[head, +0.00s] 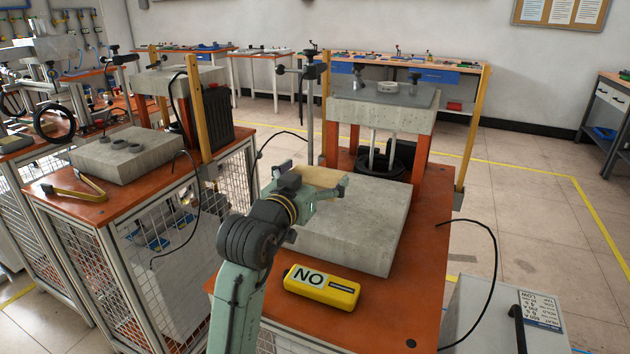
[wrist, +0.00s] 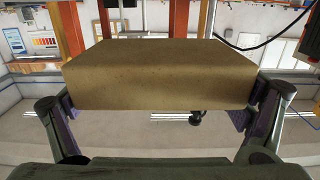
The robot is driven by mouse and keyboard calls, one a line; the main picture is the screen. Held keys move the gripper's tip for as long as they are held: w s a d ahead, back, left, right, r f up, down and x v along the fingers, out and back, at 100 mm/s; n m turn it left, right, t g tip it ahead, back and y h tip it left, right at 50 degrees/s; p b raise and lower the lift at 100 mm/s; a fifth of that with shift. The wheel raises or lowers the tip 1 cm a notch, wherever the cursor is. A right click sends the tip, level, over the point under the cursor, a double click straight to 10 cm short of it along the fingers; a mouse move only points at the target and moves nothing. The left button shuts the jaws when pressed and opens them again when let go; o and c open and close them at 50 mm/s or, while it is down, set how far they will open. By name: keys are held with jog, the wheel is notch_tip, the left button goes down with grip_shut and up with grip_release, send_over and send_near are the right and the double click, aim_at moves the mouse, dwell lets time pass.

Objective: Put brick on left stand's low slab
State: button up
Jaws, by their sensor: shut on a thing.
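My gripper (head: 314,180) is shut on a tan brick (head: 320,174), near the back left part of the right stand's low slab (head: 350,235). Whether the brick touches that slab cannot be told. In the wrist view the brick (wrist: 160,75) spans between both fingers, with its broad side facing the camera. The left stand's low slab (head: 105,158) is a grey concrete block on an orange-topped bench at the left. Several small dark round pieces (head: 119,144) lie on top of it. My gripper is well to the right of this slab.
A yellow box marked NO (head: 322,287) lies in front of the right slab. A yellow-handled tool (head: 80,188) lies at the left bench's front. Upright posts (head: 197,105) and a black cable (head: 188,165) stand near the left slab. A gap separates the benches.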

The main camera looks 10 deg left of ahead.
jog(key=shift+w+f, duration=0.1)
jog(key=shift+w, duration=0.65)
jog(key=shift+f+p, duration=0.45)
jog(key=shift+f, duration=1.25)
jog(key=shift+f, duration=0.25)
jog(key=o, duration=1)
jog(key=shift+a+r, duration=0.1)
jog(key=shift+r, duration=0.1)
jog(key=b+v, duration=0.3)
jog(key=v, duration=0.9)
